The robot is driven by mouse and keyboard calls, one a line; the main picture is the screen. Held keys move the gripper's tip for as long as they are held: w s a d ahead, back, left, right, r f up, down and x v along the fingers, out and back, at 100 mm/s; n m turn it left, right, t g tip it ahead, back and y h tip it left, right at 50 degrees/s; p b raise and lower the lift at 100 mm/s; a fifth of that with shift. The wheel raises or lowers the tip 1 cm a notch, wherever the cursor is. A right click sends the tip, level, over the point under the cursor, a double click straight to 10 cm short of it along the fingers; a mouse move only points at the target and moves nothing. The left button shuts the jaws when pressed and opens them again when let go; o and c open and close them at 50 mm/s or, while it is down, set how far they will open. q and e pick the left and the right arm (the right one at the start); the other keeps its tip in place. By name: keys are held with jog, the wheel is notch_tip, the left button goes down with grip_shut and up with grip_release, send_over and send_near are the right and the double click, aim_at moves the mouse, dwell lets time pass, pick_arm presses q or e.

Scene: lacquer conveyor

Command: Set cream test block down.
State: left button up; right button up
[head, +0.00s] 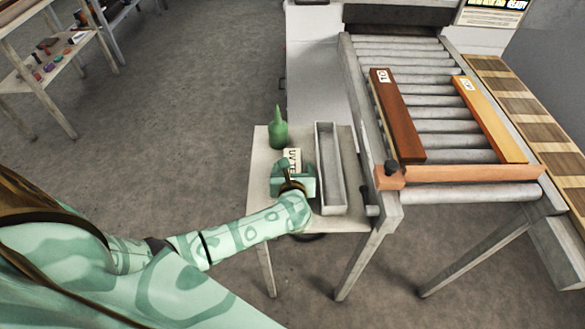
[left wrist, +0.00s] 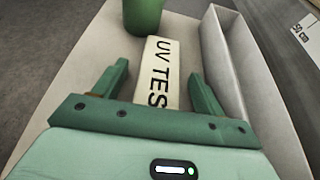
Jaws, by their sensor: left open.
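The cream test block (head: 292,155) lies flat on the small side table (head: 260,190). Its top reads "UV TES" in the left wrist view (left wrist: 158,72), and its near end is hidden by my gripper. My left gripper (head: 292,172) is over the near part of the block. In the left wrist view its two fingers (left wrist: 157,85) stand wide apart, one on each side of the block, with gaps between. I cannot tell the exact height of the fingers over the table. My right gripper is in neither view.
A green bottle (head: 278,132) stands behind the block. A long grey tray (head: 341,190) lies close on its right. The roller conveyor (head: 440,130) farther right carries a brown board (head: 398,115) and an orange board (head: 490,120). A wooden stop bar (head: 460,174) crosses its near end.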

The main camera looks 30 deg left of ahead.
aim_at(293, 171)
pick_arm(q)
jog(key=c, duration=1.1)
jog(key=shift+r, duration=0.1)
jog(key=shift+c, duration=0.2)
jog(key=shift+r, duration=0.3)
notch_tip(293, 171, up, 3)
jog(key=shift+f+p, duration=0.15)
jog(key=shift+p, duration=0.55)
jog(key=s+r+p, duration=0.1)
jog(key=r, duration=0.1)
jog(key=s+d+r, duration=0.1)
jog(key=s+r, duration=0.1)
jog(key=s+d+r+p, duration=0.1)
jog(key=r, duration=0.1)
jog(key=shift+s+d+p, duration=0.15)
jog(key=shift+d+p, duration=0.05)
jog(key=shift+p, duration=0.15)
jog(key=p+v, duration=0.1)
jog(key=v, duration=0.8)
jog(key=w+r+m+t+h, duration=0.2)
jog(key=r+m+h, duration=0.4)
jog(key=r, duration=1.1)
jog(key=shift+w+d+h, duration=0.35)
jog(key=shift+w+h, duration=0.15)
jog(key=shift+w, duration=0.2)
